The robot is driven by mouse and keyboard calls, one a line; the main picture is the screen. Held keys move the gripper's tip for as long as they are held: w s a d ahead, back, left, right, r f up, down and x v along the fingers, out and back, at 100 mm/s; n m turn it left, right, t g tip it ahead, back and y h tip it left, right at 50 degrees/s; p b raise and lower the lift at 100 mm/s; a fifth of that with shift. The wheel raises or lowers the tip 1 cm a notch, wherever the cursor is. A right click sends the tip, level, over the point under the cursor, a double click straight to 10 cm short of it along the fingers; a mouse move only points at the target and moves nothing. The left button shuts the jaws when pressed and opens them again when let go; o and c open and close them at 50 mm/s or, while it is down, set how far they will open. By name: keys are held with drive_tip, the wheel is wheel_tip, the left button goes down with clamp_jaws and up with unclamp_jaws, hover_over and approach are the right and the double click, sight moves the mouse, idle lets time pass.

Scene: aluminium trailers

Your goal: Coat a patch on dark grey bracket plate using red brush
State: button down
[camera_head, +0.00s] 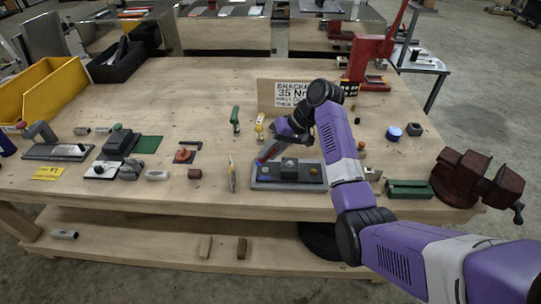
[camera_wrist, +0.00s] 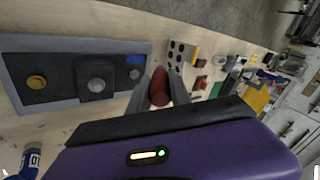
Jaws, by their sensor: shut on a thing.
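The dark grey bracket plate (camera_head: 288,185) lies on the wooden bench and carries a raised dark block with a round grey knob. In the wrist view the plate (camera_wrist: 60,46) shows a blue patch (camera_wrist: 135,59) near one end and a yellow-orange round piece (camera_wrist: 37,82) near the other. My gripper (camera_head: 277,141) is above the plate's left part in the head view. It is shut on the red brush (camera_head: 267,151), whose red handle shows between the fingers in the wrist view (camera_wrist: 160,87). The brush slants down toward the patch end. I cannot tell whether its tip touches.
A printed sign board (camera_head: 266,95) stands behind the plate. A thin upright card (camera_head: 232,175) stands just left of it. A green block (camera_head: 409,189) and dark red vise (camera_head: 462,176) are at right, a red press (camera_head: 368,62) behind.

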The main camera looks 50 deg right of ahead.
drive_tip(key=shift+r, duration=0.15)
drive_tip(key=shift+r, duration=1.35)
drive_tip(key=shift+f, duration=0.1)
drive_tip(key=shift+w+a+f+b, duration=0.15)
drive_tip(key=shift+f+b, duration=0.2)
drive_tip(key=shift+f, duration=0.55)
drive_tip(key=shift+f, duration=0.1)
drive_tip(key=b, duration=0.3)
hover_over(270, 179)
drive_tip(key=shift+f, duration=2.85)
drive_tip(key=shift+f, duration=0.7)
